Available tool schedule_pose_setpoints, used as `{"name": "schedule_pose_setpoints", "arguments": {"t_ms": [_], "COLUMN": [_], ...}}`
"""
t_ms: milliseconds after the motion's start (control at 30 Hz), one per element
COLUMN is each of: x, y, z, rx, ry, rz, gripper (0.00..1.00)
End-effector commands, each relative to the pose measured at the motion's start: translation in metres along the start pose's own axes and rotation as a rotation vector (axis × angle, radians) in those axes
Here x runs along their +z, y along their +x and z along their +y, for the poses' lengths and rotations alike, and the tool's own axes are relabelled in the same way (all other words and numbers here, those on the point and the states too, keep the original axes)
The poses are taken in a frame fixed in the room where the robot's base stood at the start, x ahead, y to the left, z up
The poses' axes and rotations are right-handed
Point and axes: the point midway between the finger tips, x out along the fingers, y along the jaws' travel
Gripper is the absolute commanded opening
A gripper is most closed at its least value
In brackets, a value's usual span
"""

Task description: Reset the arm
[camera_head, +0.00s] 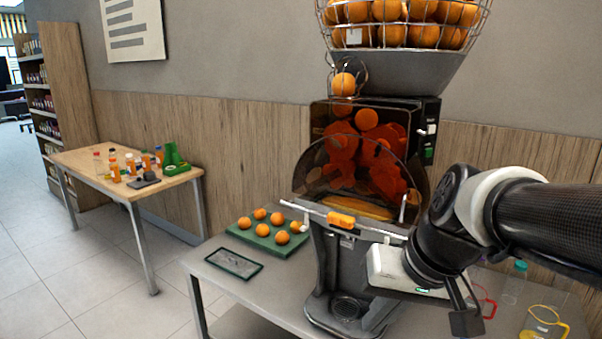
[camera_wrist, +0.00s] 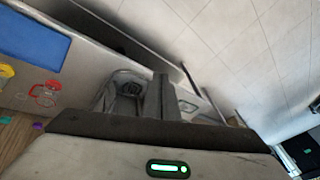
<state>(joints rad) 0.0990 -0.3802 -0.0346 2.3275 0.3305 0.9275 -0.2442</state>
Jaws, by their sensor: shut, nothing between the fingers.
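My gripper (camera_head: 466,318) hangs in front of the right side of the orange juicer (camera_head: 365,170), pointing down and apart from the table. It is shut and holds nothing. In the wrist view its dark fingers (camera_wrist: 160,95) stand together past the gripper's pale body. The juicer has a wire basket (camera_head: 405,25) full of oranges on top and a clear curved cover over its red inner parts. My arm hides part of the juicer's right side.
A red-handled jug (camera_head: 484,302) and a yellow-rimmed jug (camera_head: 543,322) stand on the grey table (camera_head: 215,287), close to my gripper on the right. A green tray (camera_head: 262,240) with several oranges lies left of the juicer. A wooden table (camera_head: 85,160) with bottles stands farther left; the floor between is clear.

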Motion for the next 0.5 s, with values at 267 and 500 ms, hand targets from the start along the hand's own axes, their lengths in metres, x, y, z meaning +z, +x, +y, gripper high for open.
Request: {"name": "schedule_pose_setpoints", "arguments": {"t_ms": [267, 500], "x": [0.041, 0.044], "y": [-0.033, -0.072], "z": [0.010, 0.012], "rx": [0.159, 0.229], "ry": [-0.090, -0.110], "rz": [0.117, 0.176], "gripper": [0.00, 0.00]}}
